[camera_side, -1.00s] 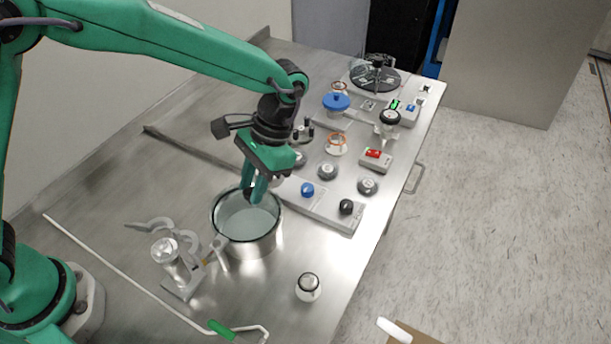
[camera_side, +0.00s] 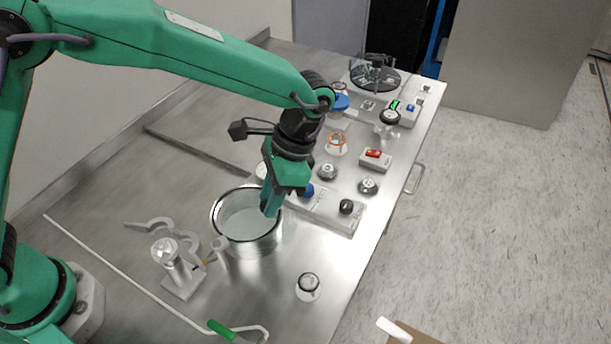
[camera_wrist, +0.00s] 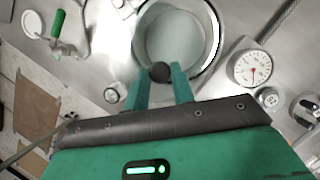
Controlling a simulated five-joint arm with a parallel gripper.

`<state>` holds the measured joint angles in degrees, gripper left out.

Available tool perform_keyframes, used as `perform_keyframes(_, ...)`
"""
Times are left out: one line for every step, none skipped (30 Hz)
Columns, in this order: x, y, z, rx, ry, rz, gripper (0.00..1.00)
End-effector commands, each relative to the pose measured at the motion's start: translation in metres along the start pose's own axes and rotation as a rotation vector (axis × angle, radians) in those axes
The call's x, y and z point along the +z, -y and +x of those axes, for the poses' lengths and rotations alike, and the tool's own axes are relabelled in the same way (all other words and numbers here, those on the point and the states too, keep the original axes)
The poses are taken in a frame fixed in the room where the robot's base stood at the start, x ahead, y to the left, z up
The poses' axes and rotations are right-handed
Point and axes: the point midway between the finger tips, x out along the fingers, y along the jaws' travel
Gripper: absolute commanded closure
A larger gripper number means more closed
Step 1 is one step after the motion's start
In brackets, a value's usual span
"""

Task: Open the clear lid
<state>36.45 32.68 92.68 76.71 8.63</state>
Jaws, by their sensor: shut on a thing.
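A round metal pot (camera_side: 252,240) stands on the steel bench, with a dark ring around its top. A pale, clear-looking disc (camera_side: 240,220) shows inside the rim; I cannot tell whether this is the lid or the pot's inside. My gripper (camera_side: 268,211) points down at the pot's right side, its fingertips over the rim. In the wrist view, my gripper (camera_wrist: 161,78) is shut on a round black knob (camera_wrist: 160,72), which shows between the fingertips at the near side of the round opening. The lid's edge and any gap beneath it are unclear.
A panel with a blue knob (camera_side: 307,190) and a black knob (camera_side: 346,207) lies close right of the pot. A metal fixture (camera_side: 175,268) stands at its left. A small round fitting (camera_side: 308,284) is in front. A white rod (camera_side: 130,279) crosses the bench.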

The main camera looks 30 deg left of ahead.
Motion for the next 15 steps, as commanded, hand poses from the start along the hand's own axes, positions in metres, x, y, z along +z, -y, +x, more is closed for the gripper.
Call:
perform_keyframes(0.0013, -0.0006, 0.001, 0.001, 0.006, -0.001, 0.7)
perform_keyframes(0.0013, -0.0006, 0.001, 0.001, 0.006, -0.001, 0.64)
perform_keyframes(0.0012, -0.0005, 0.001, 0.001, 0.006, -0.001, 0.56)
perform_keyframes(0.0012, -0.0005, 0.001, 0.001, 0.005, -0.001, 0.53)
perform_keyframes(0.0011, -0.0004, 0.0009, 0.001, 0.005, -0.002, 0.53)
perform_keyframes(0.001, -0.0004, 0.0009, 0.001, 0.005, -0.002, 0.53)
perform_keyframes(0.001, -0.0003, 0.0009, 0.001, 0.005, -0.002, 0.53)
perform_keyframes(0.001, -0.0003, 0.0008, 0.001, 0.004, -0.002, 0.53)
perform_keyframes(0.0009, -0.0002, 0.0008, 0.001, 0.004, -0.002, 0.53)
perform_keyframes(0.0009, -0.0002, 0.0008, 0.001, 0.004, -0.002, 0.53)
perform_keyframes(0.0009, -0.0002, 0.0007, 0.001, 0.004, -0.002, 0.53)
perform_keyframes(0.0008, -0.0001, 0.0005, 0.001, 0.004, -0.002, 0.53)
perform_keyframes(0.0007, -0.0001, 0.0001, 0.001, 0.003, -0.002, 0.53)
perform_keyframes(0.0006, -0.0001, -0.0005, 0.001, 0.003, -0.002, 0.53)
perform_keyframes(0.0005, 0.0, -0.0016, 0.0, 0.003, -0.002, 0.53)
